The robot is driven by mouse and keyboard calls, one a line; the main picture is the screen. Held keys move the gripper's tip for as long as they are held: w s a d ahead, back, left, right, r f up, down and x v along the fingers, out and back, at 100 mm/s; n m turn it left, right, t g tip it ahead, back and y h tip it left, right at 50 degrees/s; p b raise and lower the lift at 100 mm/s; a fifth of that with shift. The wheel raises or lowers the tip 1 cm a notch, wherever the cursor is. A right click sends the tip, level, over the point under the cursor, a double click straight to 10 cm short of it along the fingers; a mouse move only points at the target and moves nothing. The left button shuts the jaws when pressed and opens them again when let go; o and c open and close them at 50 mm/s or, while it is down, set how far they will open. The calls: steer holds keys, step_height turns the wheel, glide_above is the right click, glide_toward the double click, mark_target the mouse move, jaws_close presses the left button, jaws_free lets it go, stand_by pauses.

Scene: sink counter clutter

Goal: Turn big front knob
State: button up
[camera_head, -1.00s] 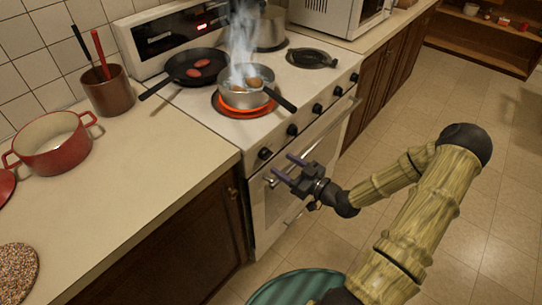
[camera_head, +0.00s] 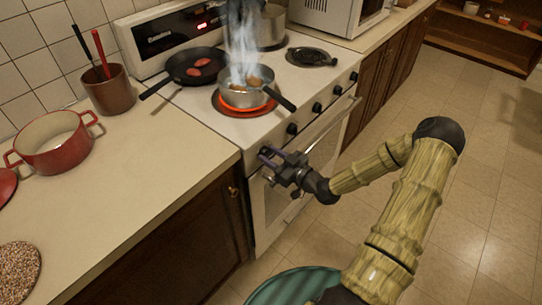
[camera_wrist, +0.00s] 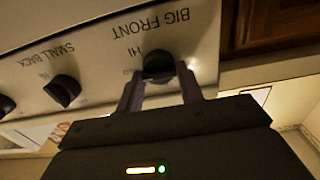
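The big front knob (camera_wrist: 158,66) is a dark knob on the white stove panel, under the upside-down label "BIG FRONT" in the wrist view. My gripper (camera_wrist: 160,82) is open, with one finger on each side of this knob. The fingertips are level with the knob's near part; I cannot tell whether either touches it. In the head view my gripper (camera_head: 268,156) is at the near end of the stove's front panel and mostly hides the knob.
The small back knob (camera_wrist: 63,90) is beside it, with more knobs (camera_head: 292,129) along the panel. A steaming pot (camera_head: 245,95) stands on a glowing burner (camera_head: 222,108), its handle pointing toward the front edge. The oven handle (camera_head: 325,128) runs below the knobs.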

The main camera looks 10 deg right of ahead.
steer(key=shift+b, duration=0.35)
steer(key=shift+a+n, duration=0.1)
steer(key=shift+n, duration=0.4)
steer(key=o, duration=1)
steer(key=shift+w, duration=0.15)
steer(key=b+v, duration=0.1)
steer(key=v, duration=1.6)
steer(key=shift+s, duration=0.2)
